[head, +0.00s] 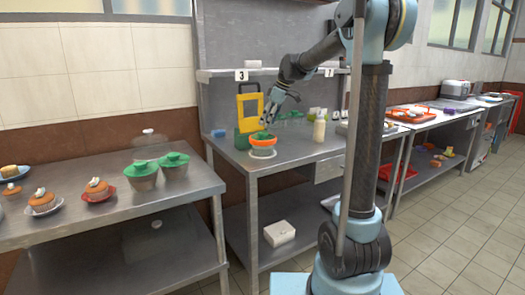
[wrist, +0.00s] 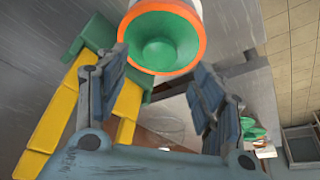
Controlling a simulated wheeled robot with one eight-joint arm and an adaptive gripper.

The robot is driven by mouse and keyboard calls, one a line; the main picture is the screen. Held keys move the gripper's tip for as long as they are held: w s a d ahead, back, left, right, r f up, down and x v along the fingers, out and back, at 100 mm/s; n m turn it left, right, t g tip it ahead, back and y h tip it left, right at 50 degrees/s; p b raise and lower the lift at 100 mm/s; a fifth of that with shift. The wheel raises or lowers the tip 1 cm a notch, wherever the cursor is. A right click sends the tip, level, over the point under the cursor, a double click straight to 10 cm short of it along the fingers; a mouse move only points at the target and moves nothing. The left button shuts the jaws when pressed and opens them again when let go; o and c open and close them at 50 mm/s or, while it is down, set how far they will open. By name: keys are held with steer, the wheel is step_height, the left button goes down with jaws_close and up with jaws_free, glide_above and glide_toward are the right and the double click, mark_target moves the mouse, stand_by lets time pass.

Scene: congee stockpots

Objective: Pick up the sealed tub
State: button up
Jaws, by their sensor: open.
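A tub with an orange rim and a recessed green top (head: 262,142) stands near the front left of the middle metal table. It also shows close up at the top of the wrist view (wrist: 163,40), with its pale side partly cut off by the frame edge. My gripper (head: 268,113) is above and behind it in the head view. In the wrist view my gripper (wrist: 160,78) has its two fingers spread wide with nothing between them, and the tub's rim lies just beyond the fingertips. Two bowls with green lids (head: 141,176) stand on the left table.
A yellow frame with a green base (head: 249,106) stands close behind the tub; it is beside my left finger in the wrist view (wrist: 55,118). A pale bottle (head: 319,131) and green items stand to the right. Cupcakes (head: 97,188) sit on the left table.

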mark_target(263, 133)
steer(key=shift+x, duration=2.55)
steer(key=shift+d, duration=0.15)
jaws_close()
